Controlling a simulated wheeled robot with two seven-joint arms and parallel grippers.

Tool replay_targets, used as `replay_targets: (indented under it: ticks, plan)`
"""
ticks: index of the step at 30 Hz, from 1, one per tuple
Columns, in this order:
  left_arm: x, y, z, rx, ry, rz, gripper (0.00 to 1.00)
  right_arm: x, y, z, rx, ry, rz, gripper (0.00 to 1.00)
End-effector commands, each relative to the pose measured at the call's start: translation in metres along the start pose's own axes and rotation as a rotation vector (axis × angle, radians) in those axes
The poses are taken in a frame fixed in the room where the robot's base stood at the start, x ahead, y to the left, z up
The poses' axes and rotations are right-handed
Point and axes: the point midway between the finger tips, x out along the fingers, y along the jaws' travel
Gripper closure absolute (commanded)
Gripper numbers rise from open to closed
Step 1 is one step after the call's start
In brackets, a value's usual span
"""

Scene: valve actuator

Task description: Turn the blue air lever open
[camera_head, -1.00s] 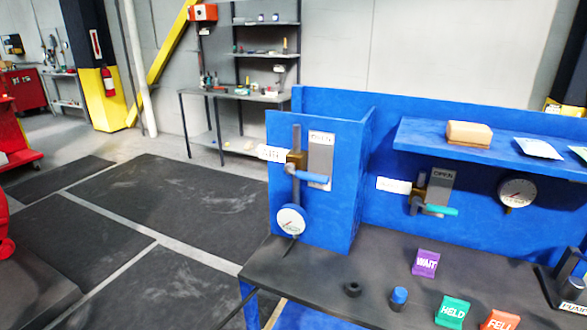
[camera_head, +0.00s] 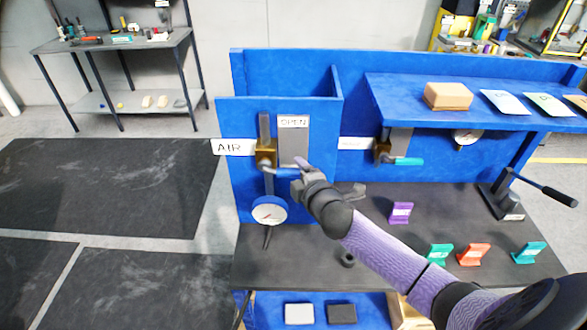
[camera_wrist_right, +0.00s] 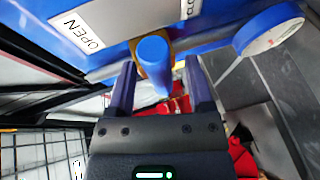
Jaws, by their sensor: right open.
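The blue air lever (camera_head: 284,172) sticks out to the right, roughly level, from a brass valve (camera_head: 265,155) on a vertical pipe, beside the AIR label (camera_head: 234,147). A grey plate marked OPEN (camera_head: 294,140) is just above and behind it. My right gripper (camera_head: 301,168) is at the lever's free end. In the right wrist view the lever's rounded blue end (camera_wrist_right: 153,58) lies between the two spread fingers of the gripper (camera_wrist_right: 160,70), with gaps visible on both sides. My left gripper is not in view.
A round gauge (camera_head: 269,211) sits below the valve. A second valve with a teal lever (camera_head: 408,161) is on the back panel to the right. Purple (camera_head: 401,212), green, orange and teal tags stand on the dark bench. A shelf (camera_head: 390,98) overhangs at right.

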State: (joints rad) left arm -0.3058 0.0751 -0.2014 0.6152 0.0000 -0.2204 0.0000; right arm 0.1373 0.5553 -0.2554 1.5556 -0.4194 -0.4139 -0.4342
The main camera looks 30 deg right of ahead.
Motion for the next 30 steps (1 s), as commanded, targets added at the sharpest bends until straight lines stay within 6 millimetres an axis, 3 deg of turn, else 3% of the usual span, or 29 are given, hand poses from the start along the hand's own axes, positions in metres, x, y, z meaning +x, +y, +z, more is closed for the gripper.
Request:
replay_targets:
  ticks: [6, 14, 17, 24, 30]
  plan:
    - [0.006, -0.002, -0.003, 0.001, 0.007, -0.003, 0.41, 0.024, -0.001, 0.0, -0.001, 0.0, 0.0, 0.33]
    - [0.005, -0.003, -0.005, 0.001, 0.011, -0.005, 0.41, 0.026, 0.0, 0.0, 0.0, 0.001, 0.0, 0.33]
    - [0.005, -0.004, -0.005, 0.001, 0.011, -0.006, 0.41, 0.026, 0.0, 0.0, 0.0, 0.001, -0.001, 0.5]
    - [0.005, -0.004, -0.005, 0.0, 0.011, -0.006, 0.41, 0.026, 0.0, 0.0, 0.0, 0.001, -0.001, 1.0]
    - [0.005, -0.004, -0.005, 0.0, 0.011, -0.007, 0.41, 0.026, 0.0, 0.0, 0.0, 0.0, -0.001, 1.0]
